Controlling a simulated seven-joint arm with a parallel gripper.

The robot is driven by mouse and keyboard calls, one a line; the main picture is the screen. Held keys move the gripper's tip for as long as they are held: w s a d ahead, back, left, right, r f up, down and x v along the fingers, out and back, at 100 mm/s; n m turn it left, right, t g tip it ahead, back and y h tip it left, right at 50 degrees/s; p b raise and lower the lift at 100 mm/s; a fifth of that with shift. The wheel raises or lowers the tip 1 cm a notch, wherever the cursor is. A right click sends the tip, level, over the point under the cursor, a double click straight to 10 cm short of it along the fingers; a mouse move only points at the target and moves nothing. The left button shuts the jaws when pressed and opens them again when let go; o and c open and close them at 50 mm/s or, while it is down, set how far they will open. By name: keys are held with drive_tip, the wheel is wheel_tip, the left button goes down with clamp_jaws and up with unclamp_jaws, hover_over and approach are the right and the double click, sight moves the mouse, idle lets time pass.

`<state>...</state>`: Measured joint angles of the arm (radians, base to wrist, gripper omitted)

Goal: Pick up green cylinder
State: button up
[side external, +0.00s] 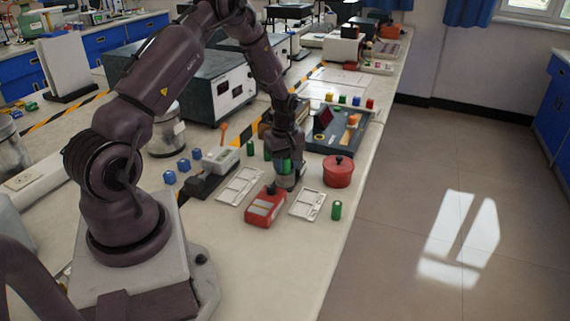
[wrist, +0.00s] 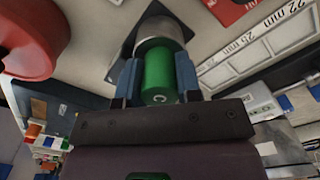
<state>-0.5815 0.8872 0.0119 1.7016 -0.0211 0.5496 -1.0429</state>
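A green cylinder (wrist: 158,76) is between the two fingers of my gripper (wrist: 157,82) in the wrist view. Both fingers appear to touch its sides. Its far end meets a silver round metal piece (wrist: 158,32) on a dark square base; I cannot tell whether it sits in it or just above it. In the side view my gripper (side external: 287,160) points down at the bench, with the green cylinder partly hidden by the fingers. Another green cylinder (side external: 337,210) stands apart near the bench's front edge. Smaller green pieces (side external: 250,148) stand left of my gripper.
A red lidded pot (side external: 338,171) stands close to the right of my gripper. A red meter (side external: 266,206) and white gauge plates (side external: 307,204) lie in front. A dark tray (side external: 345,137) is behind, blue cubes (side external: 183,165) to the left. The near bench is clear.

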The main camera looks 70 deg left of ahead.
drive_tip(key=shift+c, duration=1)
drive_tip(key=shift+r, duration=0.1)
